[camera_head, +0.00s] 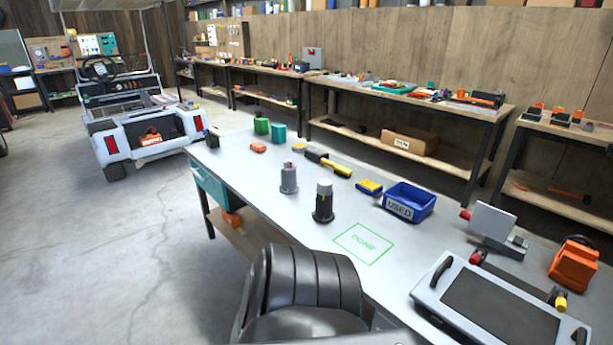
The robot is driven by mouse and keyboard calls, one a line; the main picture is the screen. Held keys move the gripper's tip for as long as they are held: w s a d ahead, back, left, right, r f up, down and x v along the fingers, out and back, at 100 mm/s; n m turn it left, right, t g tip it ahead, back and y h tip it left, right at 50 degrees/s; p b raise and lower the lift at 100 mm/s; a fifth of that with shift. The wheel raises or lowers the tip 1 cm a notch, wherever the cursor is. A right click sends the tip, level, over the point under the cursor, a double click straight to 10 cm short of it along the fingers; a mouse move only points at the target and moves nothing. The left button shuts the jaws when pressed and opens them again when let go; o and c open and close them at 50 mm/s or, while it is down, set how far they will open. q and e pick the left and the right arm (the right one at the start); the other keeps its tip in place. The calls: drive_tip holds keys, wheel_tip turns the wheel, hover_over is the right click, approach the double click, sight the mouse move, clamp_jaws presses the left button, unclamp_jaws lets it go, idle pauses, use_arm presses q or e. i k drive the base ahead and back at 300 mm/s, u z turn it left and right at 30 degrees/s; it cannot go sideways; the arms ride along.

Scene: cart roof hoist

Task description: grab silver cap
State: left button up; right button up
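A black cylinder (323,212) stands upright on the grey workbench, with a pale silver cap (324,188) on its top. Behind it and to the left stands a grey, silver-looking cylinder (289,180) with a small narrower top. Which of these light tops is the silver cap meant is hard to tell at this size. Both cylinders stand apart from each other. Neither of my grippers shows in the head view.
A green "DONE" outline (364,243) is marked on the bench (260,185). A blue "USED" bin (408,202) stands behind it. A dark-screened panel (498,308) and orange device (573,264) are at right.

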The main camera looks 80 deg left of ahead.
sight(324, 185)
drive_tip(key=u, duration=0.9)
drive_tip(key=i, duration=0.8)
drive_tip(key=u, duration=1.1)
drive_tip(key=i, duration=0.2)
drive_tip(key=u, duration=0.2)
